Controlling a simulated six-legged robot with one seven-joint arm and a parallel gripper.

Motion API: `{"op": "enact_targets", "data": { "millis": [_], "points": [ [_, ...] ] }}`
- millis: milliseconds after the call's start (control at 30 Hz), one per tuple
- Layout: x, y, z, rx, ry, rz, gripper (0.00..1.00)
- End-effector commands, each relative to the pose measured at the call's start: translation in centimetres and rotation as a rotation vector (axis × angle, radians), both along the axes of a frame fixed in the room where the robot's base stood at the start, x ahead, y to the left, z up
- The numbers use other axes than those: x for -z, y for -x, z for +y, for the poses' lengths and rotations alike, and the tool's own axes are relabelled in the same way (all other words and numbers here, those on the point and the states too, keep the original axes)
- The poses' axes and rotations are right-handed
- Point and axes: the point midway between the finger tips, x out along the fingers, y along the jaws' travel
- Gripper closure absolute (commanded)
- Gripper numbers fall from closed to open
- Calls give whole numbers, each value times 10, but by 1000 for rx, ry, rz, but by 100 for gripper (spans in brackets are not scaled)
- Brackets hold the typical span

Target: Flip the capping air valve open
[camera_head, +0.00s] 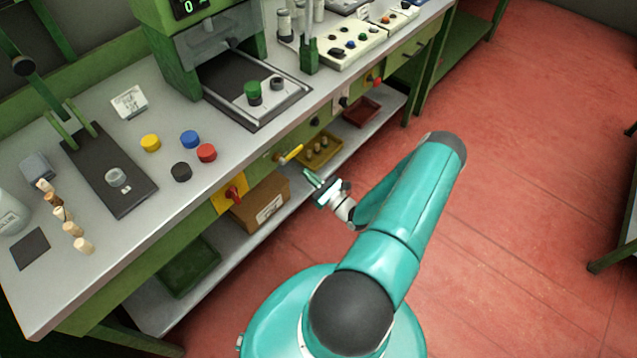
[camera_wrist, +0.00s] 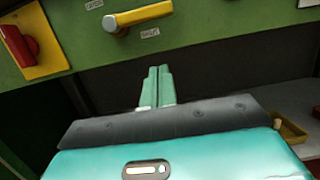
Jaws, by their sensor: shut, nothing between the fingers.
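The air valve is a yellow lever (camera_head: 290,154) on the green front panel of the bench. In the wrist view the yellow lever (camera_wrist: 143,15) points from its pivot at left out to the right, nearly level and slightly raised. Small labels sit by it, one above left of the pivot and one below the lever; I cannot read them. My gripper (camera_head: 309,177) is in front of the panel, a little below and right of the lever. In the wrist view its fingers (camera_wrist: 158,70) are together and empty, pointing at the panel below the lever, apart from it.
A red rotary switch (camera_head: 232,193) on a yellow plate is left of the valve. Below are a cardboard box (camera_head: 262,204) and a yellow tray (camera_head: 331,145) of corks on the lower shelf. Caps and a press stand on the bench top (camera_head: 130,225). Red floor at right is clear.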

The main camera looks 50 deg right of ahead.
Motion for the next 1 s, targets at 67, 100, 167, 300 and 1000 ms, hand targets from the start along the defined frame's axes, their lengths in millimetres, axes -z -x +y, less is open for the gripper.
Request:
{"op": "enact_targets", "data": {
  "millis": [67,100,167,300,1000],
  "points": [
    [-4,-17,2,-4,1,-1,100],
    [-6,-25,3,-3,1,-1,100],
    [-9,-36,3,-3,1,-1,100],
    [-32,-34,2,-1,1,1,100],
    [-49,-33,2,-1,12,1,100]
  ]
}}
